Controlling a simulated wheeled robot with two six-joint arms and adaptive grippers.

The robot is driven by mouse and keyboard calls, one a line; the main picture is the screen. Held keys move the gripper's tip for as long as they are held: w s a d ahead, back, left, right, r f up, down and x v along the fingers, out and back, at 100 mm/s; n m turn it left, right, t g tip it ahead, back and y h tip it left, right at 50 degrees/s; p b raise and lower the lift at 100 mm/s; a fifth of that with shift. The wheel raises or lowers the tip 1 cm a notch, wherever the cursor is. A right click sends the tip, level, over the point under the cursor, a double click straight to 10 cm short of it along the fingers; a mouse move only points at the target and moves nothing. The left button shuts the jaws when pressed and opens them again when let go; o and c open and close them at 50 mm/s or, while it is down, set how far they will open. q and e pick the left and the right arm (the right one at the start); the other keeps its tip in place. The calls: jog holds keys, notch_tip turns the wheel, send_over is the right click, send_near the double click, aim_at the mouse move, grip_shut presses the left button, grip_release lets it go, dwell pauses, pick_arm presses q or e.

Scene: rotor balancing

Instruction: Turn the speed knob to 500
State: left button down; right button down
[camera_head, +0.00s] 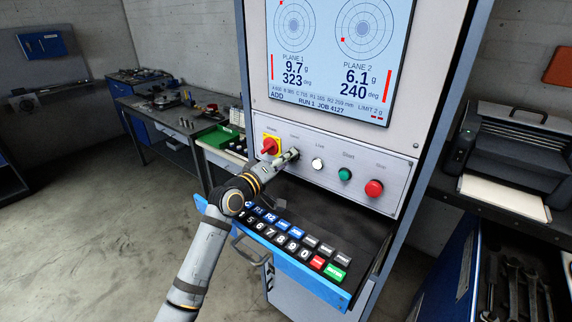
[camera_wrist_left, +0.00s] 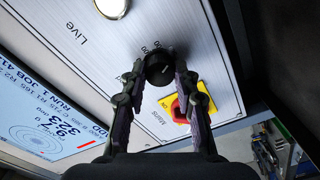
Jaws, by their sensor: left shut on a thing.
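The speed knob (camera_wrist_left: 158,67) is a small black round knob on the grey control panel (camera_head: 395,172). In the left wrist view it sits between the two dark fingers of my left gripper (camera_wrist_left: 159,78), which is shut on it. A short light mark shows on its face, and parts of scale numbers show beside it, too small and covered to read in full. In the head view my left gripper (camera_head: 288,157) reaches the panel just right of the red and yellow mains switch (camera_head: 270,146) and mostly hides the knob. My right gripper is not in view.
Right of the knob are a white Live lamp (camera_head: 317,164), a green Start button (camera_head: 344,174) and a red Stop button (camera_head: 374,188). The screen (camera_head: 335,70) is above. A keypad shelf (camera_head: 290,245) juts out below my left wrist.

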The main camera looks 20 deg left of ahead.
pick_arm(q)
jog(key=shift+f+m, duration=0.2)
jog(key=shift+m, duration=0.4)
jog(key=c, duration=1)
grip_release()
jog(key=shift+r, duration=0.15)
jog(key=shift+s, duration=0.1)
jog(key=v, duration=0.7)
jog(key=shift+s, duration=0.2)
jog(key=shift+a, duration=0.1)
